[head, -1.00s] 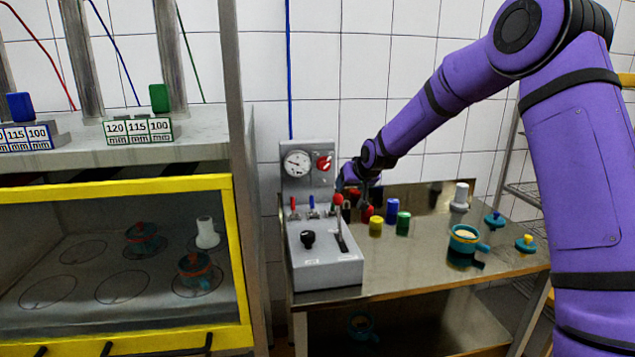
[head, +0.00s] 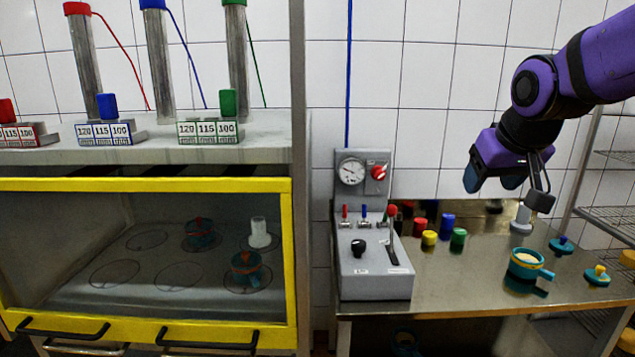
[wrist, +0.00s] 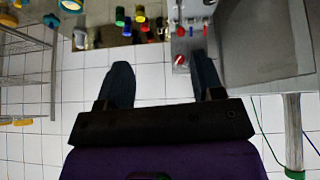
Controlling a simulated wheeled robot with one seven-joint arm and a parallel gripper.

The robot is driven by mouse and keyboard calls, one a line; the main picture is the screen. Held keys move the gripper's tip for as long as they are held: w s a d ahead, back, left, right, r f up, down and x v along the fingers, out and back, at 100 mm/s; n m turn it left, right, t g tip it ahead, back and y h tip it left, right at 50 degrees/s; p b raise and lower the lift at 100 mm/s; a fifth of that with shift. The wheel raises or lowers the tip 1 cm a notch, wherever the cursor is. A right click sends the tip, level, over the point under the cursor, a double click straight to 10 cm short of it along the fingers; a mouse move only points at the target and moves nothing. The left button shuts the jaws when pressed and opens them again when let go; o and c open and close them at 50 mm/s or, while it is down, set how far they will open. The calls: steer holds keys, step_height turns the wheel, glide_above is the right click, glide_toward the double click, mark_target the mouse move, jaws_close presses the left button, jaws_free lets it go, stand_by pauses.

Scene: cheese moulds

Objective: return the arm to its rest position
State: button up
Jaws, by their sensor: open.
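My purple arm reaches in from the upper right of the head view. My gripper (head: 510,182) hangs in the air over the right part of the metal table, in front of the tiled wall. In the wrist view my gripper (wrist: 163,82) shows two dark fingers spread well apart with nothing between them but wall. It touches nothing.
A grey control box (head: 375,270) with gauge and levers stands on the metal table (head: 450,285). Coloured cylinders, a teal pot (head: 525,264) and lids (head: 597,275) stand right of it. A yellow-framed cabinet (head: 150,333) is at left, shelving (head: 612,217) at right.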

steer(key=s+d+f+g, duration=0.1)
steer(key=s+f, duration=0.1)
steer(key=s, duration=1.7)
steer(key=shift+s+d+m, duration=0.25)
steer(key=shift+d+m, duration=0.05)
steer(key=shift+d, duration=0.1)
